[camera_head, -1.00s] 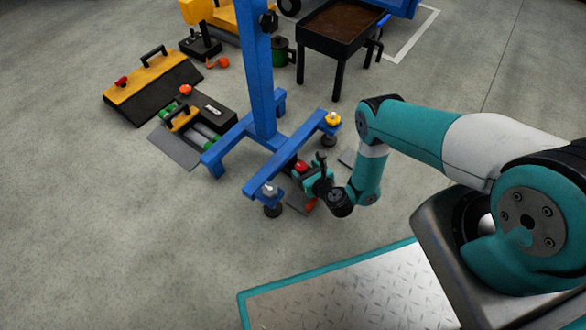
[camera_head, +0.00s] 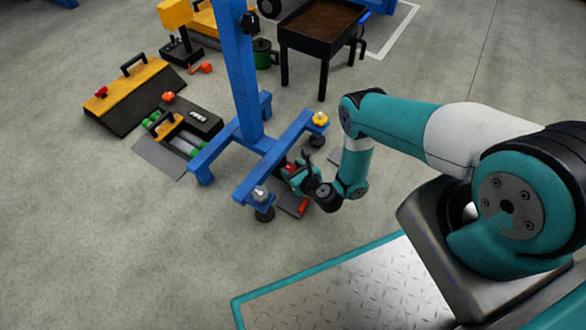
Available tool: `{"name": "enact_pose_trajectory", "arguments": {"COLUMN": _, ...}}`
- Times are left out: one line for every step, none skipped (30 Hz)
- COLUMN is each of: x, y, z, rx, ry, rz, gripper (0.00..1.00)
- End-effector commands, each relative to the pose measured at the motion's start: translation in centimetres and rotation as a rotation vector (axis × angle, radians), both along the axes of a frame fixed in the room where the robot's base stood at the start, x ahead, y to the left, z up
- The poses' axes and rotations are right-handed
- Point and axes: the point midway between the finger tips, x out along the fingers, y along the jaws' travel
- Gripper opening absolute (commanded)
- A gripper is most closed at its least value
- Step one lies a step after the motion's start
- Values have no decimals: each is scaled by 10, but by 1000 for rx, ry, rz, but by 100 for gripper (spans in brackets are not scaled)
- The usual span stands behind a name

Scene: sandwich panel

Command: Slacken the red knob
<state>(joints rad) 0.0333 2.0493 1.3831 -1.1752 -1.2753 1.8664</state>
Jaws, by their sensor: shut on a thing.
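A red knob (camera_head: 291,167) shows low beside the blue stand's front foot bar (camera_head: 282,156). My gripper (camera_head: 297,175) is at this knob and shut on it. The teal gripper body and dark wrist cover much of the knob, so its fit between the fingers is hard to see. A yellow knob (camera_head: 320,119) tops the far end of the foot bar. A grey knob (camera_head: 260,192) tops its near end.
A dark plate with a red-orange part (camera_head: 303,207) lies on the floor below my gripper. Toolboxes (camera_head: 127,93) and an open case (camera_head: 180,135) stand left. A dark table (camera_head: 325,38) stands behind. Floor at front left is clear.

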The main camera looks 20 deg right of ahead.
Motion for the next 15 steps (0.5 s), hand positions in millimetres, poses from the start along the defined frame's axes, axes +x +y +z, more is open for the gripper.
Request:
{"name": "enact_pose_trajectory", "arguments": {"x": 0, "y": -1, "z": 2, "rx": 2, "ry": 2, "rz": 13, "gripper": 27}}
{"name": "enact_pose_trajectory", "arguments": {"x": -1, "y": -1, "z": 2, "rx": 2, "ry": 2, "rz": 25, "gripper": 27}}
{"name": "enact_pose_trajectory", "arguments": {"x": 0, "y": -1, "z": 2, "rx": 3, "ry": 2, "rz": 43, "gripper": 27}}
{"name": "enact_pose_trajectory", "arguments": {"x": -1, "y": -2, "z": 2, "rx": 2, "ry": 2, "rz": 58, "gripper": 27}}
{"name": "enact_pose_trajectory", "arguments": {"x": -1, "y": -2, "z": 3, "rx": 2, "ry": 2, "rz": 76, "gripper": 27}}
{"name": "enact_pose_trajectory", "arguments": {"x": 0, "y": -3, "z": 3, "rx": 1, "ry": 1, "rz": 101, "gripper": 27}}
{"name": "enact_pose_trajectory", "arguments": {"x": 0, "y": -3, "z": 2, "rx": 2, "ry": 2, "rz": 123, "gripper": 27}}
{"name": "enact_pose_trajectory", "arguments": {"x": 0, "y": -3, "z": 2, "rx": 2, "ry": 1, "rz": 144, "gripper": 27}}
{"name": "enact_pose_trajectory", "arguments": {"x": 0, "y": -4, "z": 1, "rx": 1, "ry": 1, "rz": 174, "gripper": 27}}
{"name": "enact_pose_trajectory", "arguments": {"x": 0, "y": -4, "z": 1, "rx": 2, "ry": 2, "rz": 197, "gripper": 27}}
{"name": "enact_pose_trajectory", "arguments": {"x": 0, "y": -5, "z": 0, "rx": 1, "ry": 0, "rz": 221, "gripper": 27}}
{"name": "enact_pose_trajectory", "arguments": {"x": 1, "y": -5, "z": -1, "rx": 2, "ry": 1, "rz": 253, "gripper": 27}}
{"name": "enact_pose_trajectory", "arguments": {"x": 1, "y": -5, "z": -1, "rx": 1, "ry": -1, "rz": 278, "gripper": 27}}
{"name": "enact_pose_trajectory", "arguments": {"x": 1, "y": -6, "z": -1, "rx": 2, "ry": 0, "rz": 302, "gripper": 27}}
{"name": "enact_pose_trajectory", "arguments": {"x": 2, "y": -6, "z": -2, "rx": 2, "ry": 0, "rz": 334, "gripper": 27}}
